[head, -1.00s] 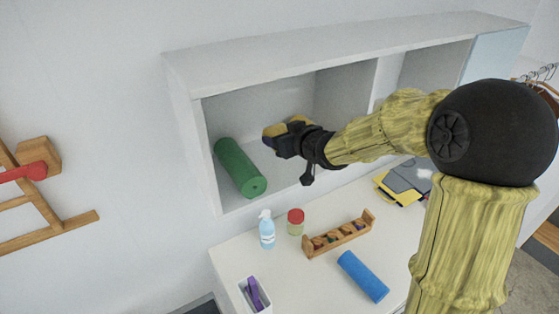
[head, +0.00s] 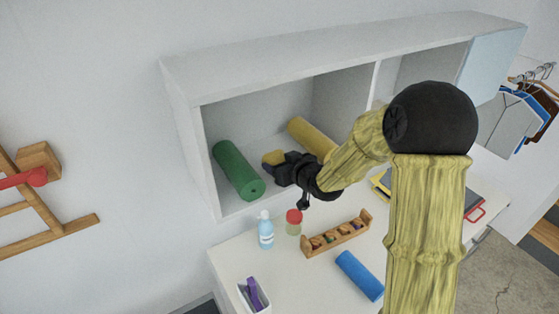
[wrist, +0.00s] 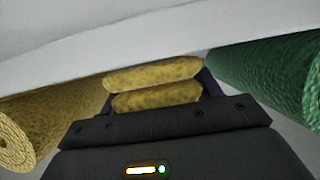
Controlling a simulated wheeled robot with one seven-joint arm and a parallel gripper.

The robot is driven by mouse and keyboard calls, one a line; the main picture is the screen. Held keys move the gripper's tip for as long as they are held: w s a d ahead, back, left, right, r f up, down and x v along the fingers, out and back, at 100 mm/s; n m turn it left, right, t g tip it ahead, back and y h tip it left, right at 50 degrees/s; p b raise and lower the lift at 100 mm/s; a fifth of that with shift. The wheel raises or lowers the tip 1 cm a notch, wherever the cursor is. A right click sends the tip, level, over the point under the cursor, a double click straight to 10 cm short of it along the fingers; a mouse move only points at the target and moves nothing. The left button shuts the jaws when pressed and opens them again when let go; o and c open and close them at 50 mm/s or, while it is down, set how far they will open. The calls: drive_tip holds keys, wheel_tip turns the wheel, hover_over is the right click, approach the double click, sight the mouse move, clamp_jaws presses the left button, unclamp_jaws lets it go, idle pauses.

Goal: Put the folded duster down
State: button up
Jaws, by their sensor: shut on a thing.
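The folded duster (head: 273,157) is yellow and shows at the tip of my gripper (head: 280,164) in the head view. In the wrist view the duster (wrist: 155,84) shows as two stacked yellow layers between the fingers of my gripper (wrist: 155,90), which is shut on it. My gripper is inside the left compartment of the white wall shelf (head: 190,130), low, between a green roll and a yellow roll. I cannot tell whether the duster touches the compartment floor.
The green roll (head: 237,170) lies left of my gripper, the yellow roll (head: 312,138) right and behind. Below, the white cabinet top holds a pump bottle (head: 266,230), a red-lidded jar (head: 293,222), a wooden rack (head: 336,236), a blue roll (head: 359,276) and a purple-filled box (head: 254,294).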

drive_tip(key=shift+d, duration=0.2)
drive_tip(key=shift+s+a+f, duration=0.1)
drive_tip(key=shift+f, duration=0.1)
drive_tip(key=o, duration=1)
drive_tip(key=shift+r, duration=0.25)
drive_tip(key=shift+s+d+r+b, duration=0.1)
drive_tip(key=shift+s+d+b, duration=0.2)
drive_tip(key=shift+b, duration=0.1)
drive_tip(key=b+v, duration=0.2)
drive_tip(key=v, duration=0.9)
